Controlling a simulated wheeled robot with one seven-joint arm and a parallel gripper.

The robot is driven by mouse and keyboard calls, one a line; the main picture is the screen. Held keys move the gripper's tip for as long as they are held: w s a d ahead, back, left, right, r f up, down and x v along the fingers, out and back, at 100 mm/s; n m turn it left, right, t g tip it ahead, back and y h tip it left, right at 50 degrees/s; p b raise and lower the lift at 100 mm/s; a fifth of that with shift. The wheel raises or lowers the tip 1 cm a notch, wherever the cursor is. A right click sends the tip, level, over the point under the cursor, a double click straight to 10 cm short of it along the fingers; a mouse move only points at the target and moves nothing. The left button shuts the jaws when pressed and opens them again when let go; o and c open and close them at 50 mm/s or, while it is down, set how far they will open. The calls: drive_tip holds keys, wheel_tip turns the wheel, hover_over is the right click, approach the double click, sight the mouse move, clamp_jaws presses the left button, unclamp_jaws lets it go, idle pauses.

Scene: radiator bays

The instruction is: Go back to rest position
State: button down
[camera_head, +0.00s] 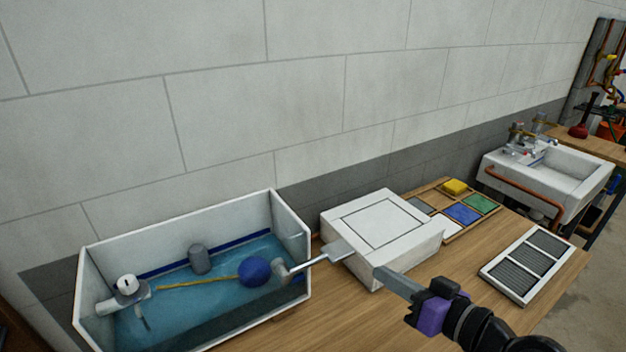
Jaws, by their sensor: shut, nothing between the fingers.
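My gripper (384,273) is at the lower right of the middle, at the end of my black wrist with a purple part. Its grey fingers point up and left and look shut, with nothing between them. The fingertips show in front of the near right side of a white box (350,216) with a square outline on its top. I cannot tell whether they touch it. A pale paddle on a metal rod (336,250) shows left of the fingertips, apart from them in the picture. The rest position itself is not marked in view.
An open white tank (293,212) with water, a blue ball (254,271) and a grey cylinder (200,259) stands left. On the wooden bench are a tray of coloured squares (443,237), a yellow sponge-like block (455,187) and a grille (528,265). A sink (585,180) stands right.

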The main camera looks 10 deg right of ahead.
drive_tip(key=w+d+r+m+t+h, duration=0.1)
drive_tip(key=d+r+m+t+h, duration=0.15)
drive_tip(key=d, duration=0.25)
drive_tip(key=s+d+f+m+t+h, duration=0.1)
drive_tip(key=s+f+h, duration=0.1)
drive_tip(key=s+h, duration=0.35)
drive_tip(key=s+a+f+n+g, duration=0.1)
drive_tip(key=s+a+f, duration=0.1)
drive_tip(key=s, duration=0.8)
drive_tip(key=s+a+f+n+g+y, duration=0.1)
drive_tip(key=s+a, duration=0.3)
drive_tip(key=s, duration=0.6)
drive_tip(key=s+a+f+n+g, duration=0.1)
drive_tip(key=s+a+f, duration=0.2)
drive_tip(key=s, duration=0.7)
drive_tip(key=shift+a+f+y, duration=0.15)
drive_tip(key=shift+f+y, duration=0.15)
drive_tip(key=shift+f, duration=0.25)
